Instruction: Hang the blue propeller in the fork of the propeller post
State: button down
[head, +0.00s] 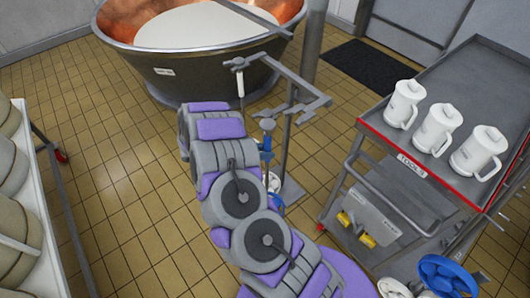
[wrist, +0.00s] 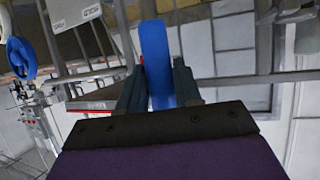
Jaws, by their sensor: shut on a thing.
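In the wrist view, my gripper (wrist: 157,88) has its two dark fingers on either side of an upright blue part of the blue propeller (wrist: 155,50), shut on it. In the head view, my purple and grey arm hides the gripper. Blue parts of the propeller (head: 266,144) show just right of the arm, near a grey disc-topped rod. The propeller post (head: 288,130) stands right behind the arm, with grey horizontal arms near its top (head: 300,95). A slim white tool hangs at its left end. I cannot tell whether the propeller touches the fork.
A copper vat (head: 175,75) of white liquid stands behind the post. To the right is a red-edged cart (head: 465,95) with white jugs (head: 437,128). A blue wheel (head: 447,276) is at the lower right. A rack of round cheeses (head: 25,190) stands left. Tiled floor is clear between.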

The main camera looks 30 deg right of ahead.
jog(key=d+f, duration=0.1)
jog(key=d, duration=0.8)
jog(key=shift+w+b, duration=0.3)
jog(key=shift+p+v, duration=0.55)
jog(key=shift+v, duration=0.25)
dwell(0.8)
jog(key=shift+r+p+x, duration=0.25)
jog(key=shift+p+x, duration=0.2)
jog(key=shift+x, duration=0.65)
dwell(1.0)
